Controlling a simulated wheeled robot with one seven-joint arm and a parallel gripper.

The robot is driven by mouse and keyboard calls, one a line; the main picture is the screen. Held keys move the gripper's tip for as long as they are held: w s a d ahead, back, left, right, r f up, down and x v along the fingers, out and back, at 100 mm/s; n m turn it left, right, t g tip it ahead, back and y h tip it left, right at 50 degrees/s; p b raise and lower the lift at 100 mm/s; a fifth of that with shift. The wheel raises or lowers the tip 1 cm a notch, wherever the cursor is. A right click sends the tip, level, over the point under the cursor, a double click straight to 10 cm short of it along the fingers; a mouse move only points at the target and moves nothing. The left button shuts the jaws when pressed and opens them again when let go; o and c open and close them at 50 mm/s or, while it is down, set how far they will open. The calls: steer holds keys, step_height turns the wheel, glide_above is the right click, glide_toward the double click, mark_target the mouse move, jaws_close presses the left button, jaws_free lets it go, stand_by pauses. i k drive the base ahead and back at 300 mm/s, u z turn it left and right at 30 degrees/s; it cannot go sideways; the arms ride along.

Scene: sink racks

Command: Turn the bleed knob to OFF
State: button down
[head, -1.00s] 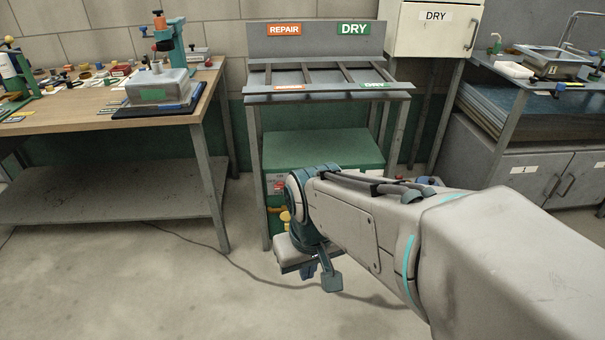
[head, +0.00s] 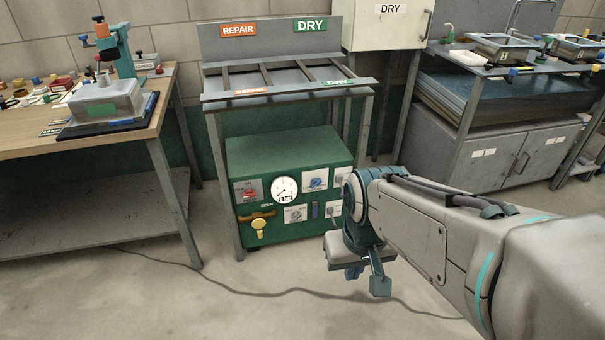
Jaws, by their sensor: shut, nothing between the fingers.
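A green box (head: 285,150) stands on the floor under the rack, with its control panel facing me. The panel carries a round white gauge (head: 285,190), a blue knob (head: 317,183), a grey knob (head: 296,215), a red-marked plate (head: 249,191) and a yellow valve handle (head: 260,227). The labels are too small to read, so I cannot tell which is the bleed knob or where it points. My gripper (head: 366,278) is shut and empty, hanging low to the right of the panel and apart from the knobs. My arm hides the panel's right edge.
The slatted rack (head: 285,97) with REPAIR and DRY signs stands over the box; its legs flank it. A wooden workbench (head: 50,146) is at left, a grey cabinet (head: 510,155) at right. A dark cable (head: 230,290) crosses the otherwise open floor in front.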

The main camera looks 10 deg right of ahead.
mark_target(296, 216)
steer(key=z, duration=0.7)
steer(key=i, duration=0.8)
steer(key=u, duration=1.3)
